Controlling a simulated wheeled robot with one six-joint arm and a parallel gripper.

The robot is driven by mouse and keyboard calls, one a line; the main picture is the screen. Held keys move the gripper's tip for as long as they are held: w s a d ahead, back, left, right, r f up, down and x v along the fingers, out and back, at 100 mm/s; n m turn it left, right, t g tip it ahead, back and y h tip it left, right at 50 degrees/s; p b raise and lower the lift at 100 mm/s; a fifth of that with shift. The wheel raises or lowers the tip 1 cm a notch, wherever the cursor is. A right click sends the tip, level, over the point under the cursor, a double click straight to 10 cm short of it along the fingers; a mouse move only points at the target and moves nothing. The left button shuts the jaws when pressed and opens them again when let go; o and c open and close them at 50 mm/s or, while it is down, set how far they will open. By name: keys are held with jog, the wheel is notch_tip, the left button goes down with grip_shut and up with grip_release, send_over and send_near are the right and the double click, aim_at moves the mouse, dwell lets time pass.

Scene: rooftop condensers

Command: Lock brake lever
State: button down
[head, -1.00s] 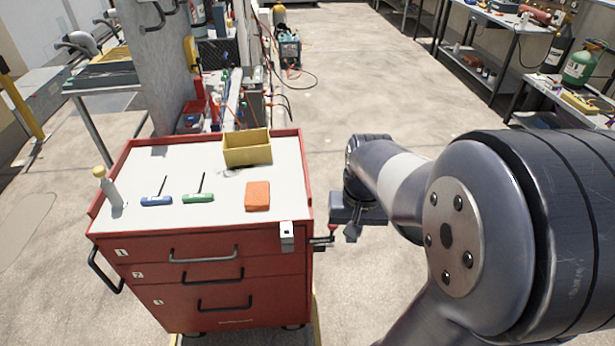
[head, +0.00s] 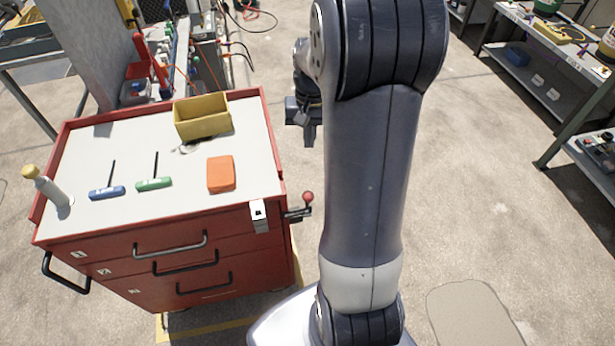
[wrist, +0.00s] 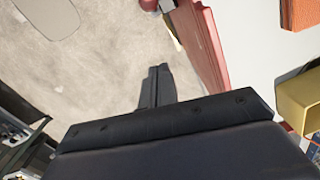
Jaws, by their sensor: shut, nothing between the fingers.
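The brake lever (head: 299,212) sticks out from the right side of the red tool cart (head: 215,240), near its front corner. Its red ball knob (head: 308,196) is at the outer end, raised above the dark arm of the lever. My gripper (head: 309,138) is beyond the lever in the head view, to the right of the cart, and apart from it. In the wrist view its fingers (wrist: 156,88) are together with nothing between them. A red round part at the top edge of the wrist view (wrist: 149,4) looks like the knob, partly cut off.
On the cart top are a yellow bin (head: 203,120), an orange block (head: 221,175), blue (head: 107,192) and green (head: 153,183) handled tools, and a bottle (head: 48,187). A white-and-black piece (head: 259,215) sits at the front right corner.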

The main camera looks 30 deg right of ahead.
jog(key=s+a+f+p, duration=0.1)
jog(key=s+f, duration=0.3)
jog(key=f, duration=0.6)
jog(key=shift+a+f, duration=0.35)
jog(key=shift+a, duration=0.35)
jog(key=shift+w+f, duration=0.1)
